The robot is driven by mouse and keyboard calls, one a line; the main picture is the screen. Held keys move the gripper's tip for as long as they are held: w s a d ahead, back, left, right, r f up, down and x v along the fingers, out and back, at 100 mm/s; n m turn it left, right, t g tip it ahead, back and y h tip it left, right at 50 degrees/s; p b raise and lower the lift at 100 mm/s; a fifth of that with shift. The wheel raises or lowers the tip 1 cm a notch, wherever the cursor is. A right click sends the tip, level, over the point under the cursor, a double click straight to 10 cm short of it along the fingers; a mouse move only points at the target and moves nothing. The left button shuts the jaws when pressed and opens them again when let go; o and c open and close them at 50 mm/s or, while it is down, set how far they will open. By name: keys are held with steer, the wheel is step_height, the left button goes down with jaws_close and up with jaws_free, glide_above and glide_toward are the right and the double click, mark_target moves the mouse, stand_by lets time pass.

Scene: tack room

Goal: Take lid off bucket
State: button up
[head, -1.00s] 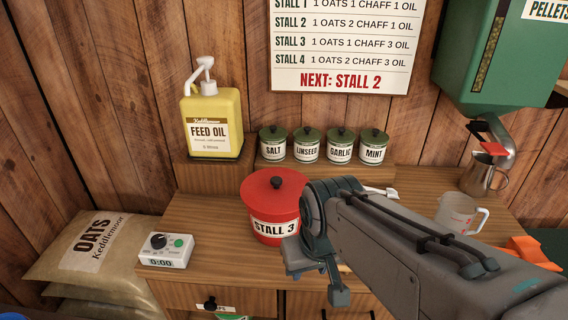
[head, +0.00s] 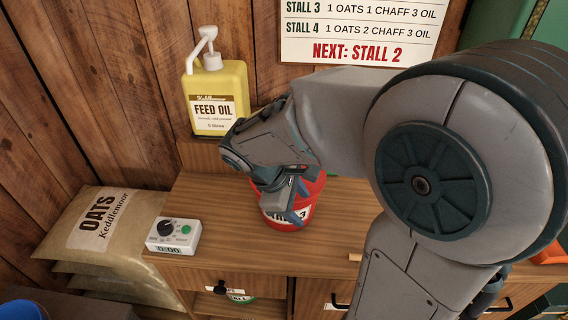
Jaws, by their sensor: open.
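The red bucket (head: 308,202) stands on the wooden counter, with a white label on its front that my gripper partly covers. My gripper (head: 291,200) is open and hangs in front of and over the bucket, fingers pointing down. My wrist and fingers hide most of the bucket's top, so the lid and its dark knob cannot be made out. I cannot tell whether the fingers touch the bucket or lid.
A yellow feed oil pump bottle (head: 217,98) stands close behind my wrist on the left. A white timer (head: 173,235) sits at the counter's left edge, beside oats sacks (head: 100,235). Bare counter (head: 225,215) lies between timer and bucket. My arm hides the right side.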

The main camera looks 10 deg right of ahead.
steer(key=w+a+r+n+t+h+p, duration=0.2)
steer(key=w+a+r+n+t+h, duration=0.3)
steer(key=w+a+n, duration=0.5)
steer(key=shift+n+t+h, duration=0.5)
steer(key=shift+n+h, duration=0.2)
steer(key=shift+h, duration=0.1)
steer(key=x, duration=0.2)
steer(key=s+f+x, duration=0.1)
steer(key=x, duration=0.5)
steer(key=shift+s+d+f+p, duration=0.1)
steer(key=shift+s+f+p, duration=0.1)
steer(key=shift+p, duration=0.2)
steer(key=shift+p+x, duration=0.5)
steer(key=shift+x, duration=2.35)
steer(key=shift+s+f, duration=0.15)
steer(key=shift+f, duration=0.05)
steer(key=c, duration=1)
